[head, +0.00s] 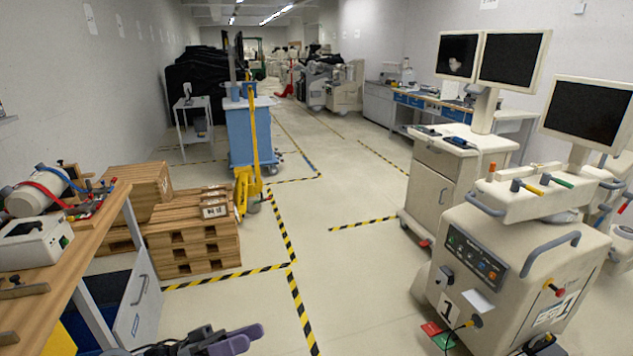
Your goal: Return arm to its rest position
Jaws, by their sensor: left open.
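My left gripper (243,339) shows at the bottom edge of the head view, left of the middle. Its two dark purple-grey fingers point right, are apart and have nothing between them. It is over the floor, to the right of the wooden workbench (95,235), and appears clear of it. The rest of the left arm is mostly cut off by the frame. A small dark part at the bottom edge, in front of the right-hand cart, may belong to my right arm; its jaws cannot be made out.
A beige wheeled console (515,262) with a monitor stands at right, another cart (440,190) behind it. Stacked wooden pallets (190,250) and a yellow pallet jack (254,150) stand at left. The taped floor aisle (340,200) between them is clear.

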